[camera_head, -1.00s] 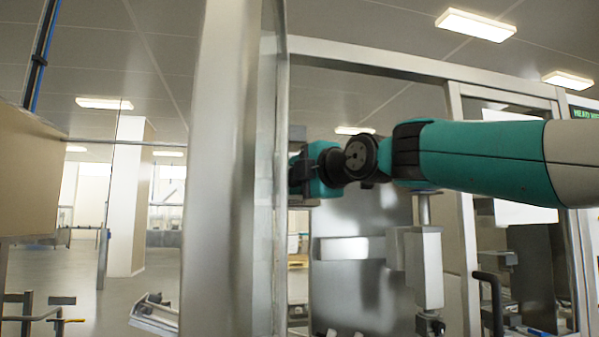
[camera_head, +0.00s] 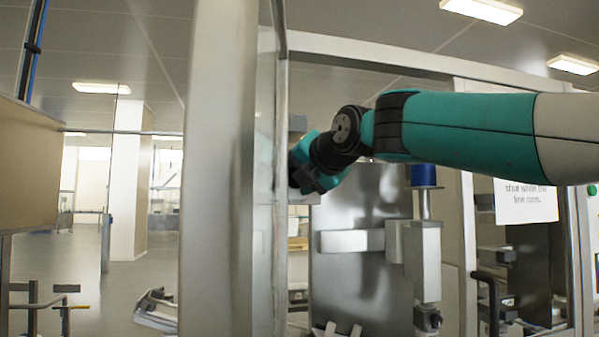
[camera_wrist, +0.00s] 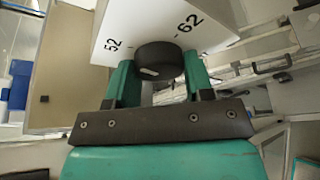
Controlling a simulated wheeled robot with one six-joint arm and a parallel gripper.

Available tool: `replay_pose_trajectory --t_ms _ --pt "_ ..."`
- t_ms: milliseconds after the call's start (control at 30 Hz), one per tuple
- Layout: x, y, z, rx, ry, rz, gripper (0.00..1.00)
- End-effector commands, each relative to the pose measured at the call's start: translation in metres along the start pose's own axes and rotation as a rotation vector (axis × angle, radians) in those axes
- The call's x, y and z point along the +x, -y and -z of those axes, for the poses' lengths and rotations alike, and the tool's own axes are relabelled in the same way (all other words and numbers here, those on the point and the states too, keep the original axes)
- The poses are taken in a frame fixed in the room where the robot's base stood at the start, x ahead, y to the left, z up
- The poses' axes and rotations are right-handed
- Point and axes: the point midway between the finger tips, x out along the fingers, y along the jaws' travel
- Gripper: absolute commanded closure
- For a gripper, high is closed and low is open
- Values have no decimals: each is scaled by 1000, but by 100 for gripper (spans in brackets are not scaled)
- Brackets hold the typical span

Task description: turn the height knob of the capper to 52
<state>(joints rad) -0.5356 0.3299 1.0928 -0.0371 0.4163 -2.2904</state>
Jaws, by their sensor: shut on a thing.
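The black round height knob (camera_wrist: 158,58) shows in the wrist view on a white scale plate (camera_wrist: 125,22) of the capper. The plate bears the numbers 52 on the left and 62 on the right, with short tick marks. A pale mark sits on the knob's face, left of its middle; I cannot tell its exact reading. My gripper (camera_wrist: 160,76) is shut on the knob, one teal finger on each side of it. In the head view the knob and gripper fingers are hidden; the wrist joints of my arm show beside a steel post.
A wide steel post (camera_head: 217,180) stands left of my wrist. A grey metal panel (camera_head: 355,270) and a white block on a rod (camera_head: 422,260), with a blue cylinder (camera_head: 423,175) above, are below my arm. A black handle (camera_head: 490,300) is at right.

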Motion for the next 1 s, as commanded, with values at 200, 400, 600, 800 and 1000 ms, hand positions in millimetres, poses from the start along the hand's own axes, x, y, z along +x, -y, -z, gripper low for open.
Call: replay_pose_trajectory --t_ms 200,400,600,800,1000 --pt "0 0 1 -25 -2 12 76" --pt "0 1 1 -27 -1 13 76" --pt "0 1 1 -27 -1 13 43" --pt "0 0 0 -26 0 12 26" --pt "-2 0 0 -26 1 11 26"
